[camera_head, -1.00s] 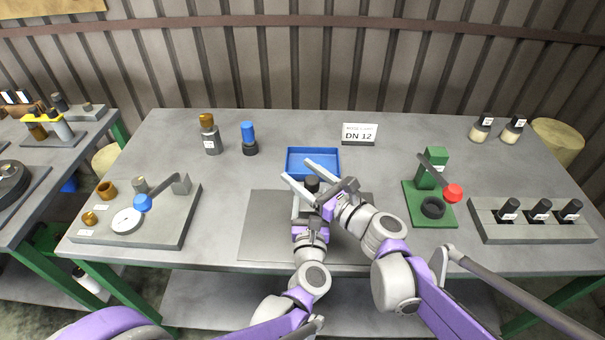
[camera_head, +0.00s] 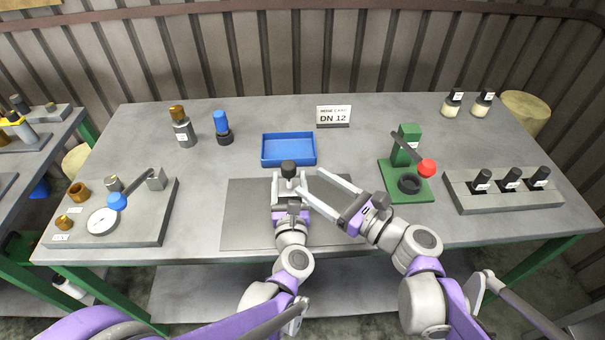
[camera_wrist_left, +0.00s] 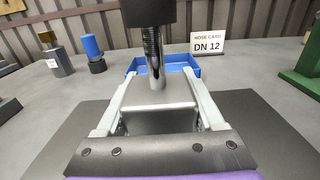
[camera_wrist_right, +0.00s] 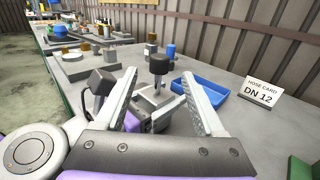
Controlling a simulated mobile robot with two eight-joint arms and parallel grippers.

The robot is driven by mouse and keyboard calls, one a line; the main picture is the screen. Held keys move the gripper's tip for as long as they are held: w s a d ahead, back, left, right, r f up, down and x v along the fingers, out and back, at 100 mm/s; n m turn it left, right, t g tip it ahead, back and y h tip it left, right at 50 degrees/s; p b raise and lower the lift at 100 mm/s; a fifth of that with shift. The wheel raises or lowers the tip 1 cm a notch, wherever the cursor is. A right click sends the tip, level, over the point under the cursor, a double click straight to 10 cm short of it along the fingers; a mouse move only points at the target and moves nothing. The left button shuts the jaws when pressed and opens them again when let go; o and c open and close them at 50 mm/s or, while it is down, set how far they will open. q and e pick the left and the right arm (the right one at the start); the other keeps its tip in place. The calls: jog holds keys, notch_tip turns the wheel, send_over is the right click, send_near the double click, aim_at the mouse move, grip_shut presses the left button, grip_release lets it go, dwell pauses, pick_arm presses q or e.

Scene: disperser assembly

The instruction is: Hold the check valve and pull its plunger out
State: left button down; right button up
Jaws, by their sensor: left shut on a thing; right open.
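The check valve's pale metal body (camera_wrist_left: 158,115) is between my left gripper's fingers (camera_wrist_left: 160,72), which are shut on it. The valve stands upright above the dark mat. Its plunger has a black knob (camera_head: 288,167) on top. In the left wrist view a threaded or spring-wound metal stem (camera_wrist_left: 154,50) shows between the knob and the body. My right gripper (camera_head: 310,183) is open and empty, just right of the valve, its fingers pointing at it. In the right wrist view the knob (camera_wrist_right: 158,65) shows beyond and between the open fingertips, apart from them.
A blue tray (camera_head: 288,162) lies just behind the valve, with the DN 12 card (camera_head: 333,116) beyond. A green press with a red knob (camera_head: 426,168) stands right. A gauge plate (camera_head: 140,225) is at left. The grey mat (camera_head: 245,225) is bare around the valve.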

dwell(0.4)
pick_arm(q)
grip_release()
jog(key=shift+s, duration=0.1)
